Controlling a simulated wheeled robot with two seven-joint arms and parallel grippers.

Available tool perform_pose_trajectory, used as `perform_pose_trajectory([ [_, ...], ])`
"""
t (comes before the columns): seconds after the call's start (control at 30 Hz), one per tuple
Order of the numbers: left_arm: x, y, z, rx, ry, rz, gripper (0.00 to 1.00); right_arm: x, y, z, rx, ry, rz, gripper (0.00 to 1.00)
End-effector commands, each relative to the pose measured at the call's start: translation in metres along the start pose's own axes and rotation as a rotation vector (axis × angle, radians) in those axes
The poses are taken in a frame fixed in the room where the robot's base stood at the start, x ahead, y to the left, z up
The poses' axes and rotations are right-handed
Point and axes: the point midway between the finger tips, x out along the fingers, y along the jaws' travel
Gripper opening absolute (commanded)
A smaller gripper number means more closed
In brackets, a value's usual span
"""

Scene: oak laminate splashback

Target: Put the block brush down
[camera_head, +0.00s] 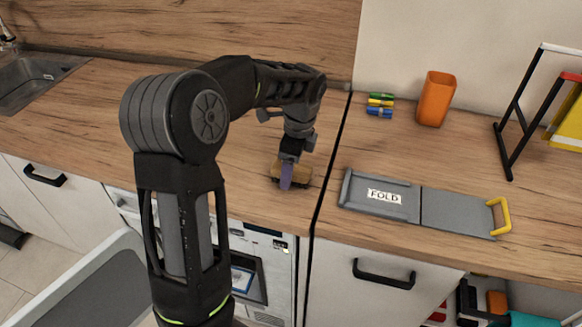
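The block brush (303,172) is a small tan wooden block with dark bristles below. It is at the right part of the left worktop (240,145), close to the dark seam. My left gripper (287,173) points down over it, with a purple finger across the brush's near side; the far finger is hidden. The gripper appears shut on the brush. The bristles are at or just above the worktop; I cannot tell whether they touch. My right gripper is not in view.
Right of the seam lie a grey folding board (455,211) marked FOLD with a yellow handle, colored clips (380,105), an orange cup (436,99) and a black-and-red rack (517,115). A sink (35,78) is far left. The worktop between sink and brush is clear.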

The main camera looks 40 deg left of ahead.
Motion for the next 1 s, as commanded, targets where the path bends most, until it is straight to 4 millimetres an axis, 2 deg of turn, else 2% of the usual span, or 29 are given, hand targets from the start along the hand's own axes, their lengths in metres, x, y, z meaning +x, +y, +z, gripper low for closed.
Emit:
perform_pose_trajectory([
  [0.17,-0.013,-0.001,0.000,0.000,0.001,-0.003,0.69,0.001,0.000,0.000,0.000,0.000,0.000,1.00],
  [0.27,-0.028,-0.001,0.000,0.000,0.001,-0.005,0.69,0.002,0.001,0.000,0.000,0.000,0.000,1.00],
  [0.6,-0.100,-0.001,0.000,0.000,0.001,-0.005,0.69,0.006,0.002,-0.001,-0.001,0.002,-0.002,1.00],
  [0.67,-0.115,0.000,0.001,0.001,0.000,-0.001,0.69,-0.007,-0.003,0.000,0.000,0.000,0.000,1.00],
  [0.8,-0.123,0.000,0.001,0.000,0.000,0.000,0.69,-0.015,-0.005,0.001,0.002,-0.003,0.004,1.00],
  [1.0,-0.123,0.000,0.000,0.000,0.000,0.000,0.69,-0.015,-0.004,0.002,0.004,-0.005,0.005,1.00],
])
